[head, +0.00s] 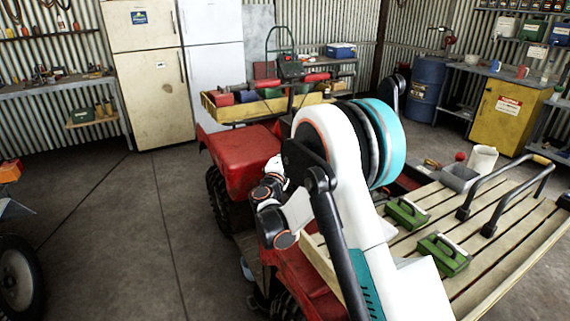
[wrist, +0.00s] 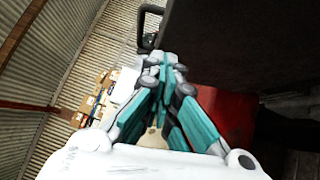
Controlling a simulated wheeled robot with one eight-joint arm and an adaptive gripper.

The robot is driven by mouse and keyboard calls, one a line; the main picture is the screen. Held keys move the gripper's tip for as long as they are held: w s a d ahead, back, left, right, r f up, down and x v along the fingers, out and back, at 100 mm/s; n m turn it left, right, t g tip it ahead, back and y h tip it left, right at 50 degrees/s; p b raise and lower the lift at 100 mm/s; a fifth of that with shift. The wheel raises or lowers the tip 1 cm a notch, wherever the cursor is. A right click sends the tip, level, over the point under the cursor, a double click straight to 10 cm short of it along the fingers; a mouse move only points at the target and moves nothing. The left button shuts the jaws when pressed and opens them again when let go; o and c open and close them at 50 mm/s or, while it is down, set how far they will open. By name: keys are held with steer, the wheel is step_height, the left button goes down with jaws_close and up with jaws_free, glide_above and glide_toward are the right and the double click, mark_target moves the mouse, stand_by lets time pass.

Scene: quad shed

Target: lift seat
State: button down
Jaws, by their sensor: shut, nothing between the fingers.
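The red quad (head: 240,155) stands in the middle of the head view, with a wooden slatted rack (head: 510,235) at its rear. My arm covers the middle of the quad, so the seat is hidden there. In the wrist view a large dark slab (wrist: 240,45), which looks like the seat, fills the upper right. Red bodywork (wrist: 238,112) shows below it. My gripper (wrist: 167,62) is shut and empty, its teal-and-white fingers together beside the slab's left edge. I cannot tell whether they touch it. The fingertips cannot be made out in the head view.
Two green boxes (head: 443,253) and a black handle bar (head: 505,190) are on the rear rack. A front tray (head: 262,108) holds coloured boxes. A wheeled item (head: 18,270) stands at the left edge. Floor (head: 110,230) left of the quad is clear.

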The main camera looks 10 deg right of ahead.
steer(key=d, duration=0.1)
steer(key=w+d+b, duration=0.1)
steer(key=d, duration=0.1)
steer(key=w+d+r, duration=0.1)
steer(key=shift+w+d, duration=0.25)
steer(key=shift+m+g, duration=0.4)
steer(key=shift+m, duration=0.2)
steer(key=d+r, duration=0.1)
steer(key=d+r+p, duration=0.1)
steer(key=w+d+p, duration=0.1)
steer(key=d, duration=0.1)
steer(key=shift+w+r, duration=0.1)
steer(key=shift+r, duration=0.3)
steer(key=shift+m+g+y, duration=0.4)
steer(key=shift+m+y, duration=0.1)
steer(key=d, duration=0.2)
steer(key=w+d+r+p, duration=0.1)
steer(key=d, duration=0.1)
steer(key=w+d+r+p, duration=0.1)
steer(key=d, duration=0.1)
steer(key=shift+w+d, duration=0.15)
steer(key=shift+d, duration=0.2)
